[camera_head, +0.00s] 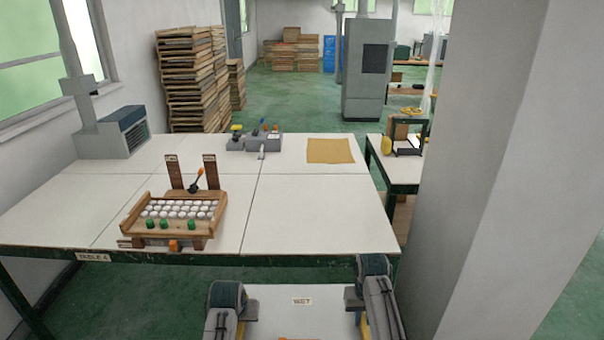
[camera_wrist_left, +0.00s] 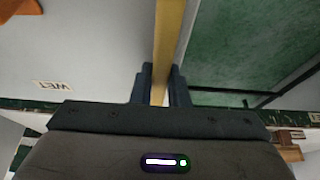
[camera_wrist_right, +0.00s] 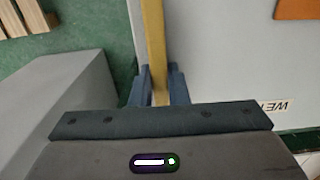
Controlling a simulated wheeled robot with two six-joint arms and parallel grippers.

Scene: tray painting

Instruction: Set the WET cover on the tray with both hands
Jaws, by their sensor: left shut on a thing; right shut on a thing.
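The WET cover (camera_head: 300,318) is a pale flat panel with a WET label, low in front of the table; its near part is cut off by the head view. My left gripper (camera_wrist_left: 160,85) is shut on one yellow side edge of the cover. My right gripper (camera_wrist_right: 157,85) is shut on the opposite yellow edge. Both also show at the bottom of the head view, left (camera_head: 228,295) and right (camera_head: 373,268). The wooden tray (camera_head: 125,228) lies on the table, left of the cover, holding rows of white round pieces and several green ones.
The white-topped table (camera_head: 320,215) has free room right of the tray. Two upright brown boards (camera_head: 175,172) stand behind the tray. A grey tool holder (camera_head: 262,144) and a tan sheet (camera_head: 330,150) lie farther back. A big grey pillar (camera_head: 480,170) stands close on the right.

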